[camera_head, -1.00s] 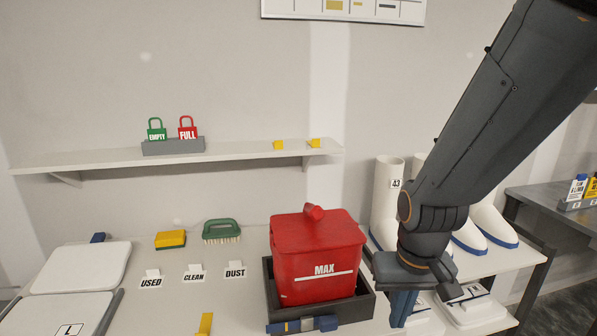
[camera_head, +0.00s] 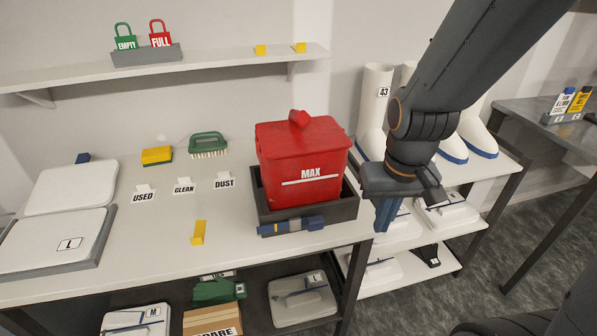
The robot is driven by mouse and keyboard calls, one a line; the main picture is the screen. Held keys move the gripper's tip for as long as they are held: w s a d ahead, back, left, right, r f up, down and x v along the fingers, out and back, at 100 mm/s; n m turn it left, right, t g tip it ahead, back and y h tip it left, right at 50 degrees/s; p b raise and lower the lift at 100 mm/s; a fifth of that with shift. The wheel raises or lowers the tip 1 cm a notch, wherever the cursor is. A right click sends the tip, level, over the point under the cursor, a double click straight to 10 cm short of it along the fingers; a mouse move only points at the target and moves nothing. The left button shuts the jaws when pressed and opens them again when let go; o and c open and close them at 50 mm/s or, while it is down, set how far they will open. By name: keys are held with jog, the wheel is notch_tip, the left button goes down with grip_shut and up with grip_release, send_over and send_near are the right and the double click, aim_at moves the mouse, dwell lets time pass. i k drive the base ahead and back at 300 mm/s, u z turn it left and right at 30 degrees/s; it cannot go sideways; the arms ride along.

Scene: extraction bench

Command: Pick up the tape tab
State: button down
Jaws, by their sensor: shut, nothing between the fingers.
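A small yellow tab (camera_head: 198,233), which looks like the tape tab, stands near the front edge of the white bench (camera_head: 120,255), left of the red bin. Two similar yellow pieces, one on the left (camera_head: 260,50) and one on the right (camera_head: 300,47), sit on the wall shelf. My gripper (camera_head: 385,217) is shut and empty, pointing down. It is right of the red bin and well to the right of the yellow tab on the bench. Its fingertips are small in this view.
A red bin (camera_head: 303,160) marked MAX stands in a dark tray (camera_head: 349,207), with a blue and grey tool (camera_head: 291,225) at its front. Label cards, a sponge (camera_head: 157,155) and a green brush (camera_head: 208,145) lie behind the tab. White boots (camera_head: 375,110) stand right.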

aim_at(198, 240)
jog(key=u, duration=1.25)
jog(key=k, duration=0.25)
jog(key=u, duration=0.2)
jog(key=i, duration=0.3)
jog(key=z, duration=0.05)
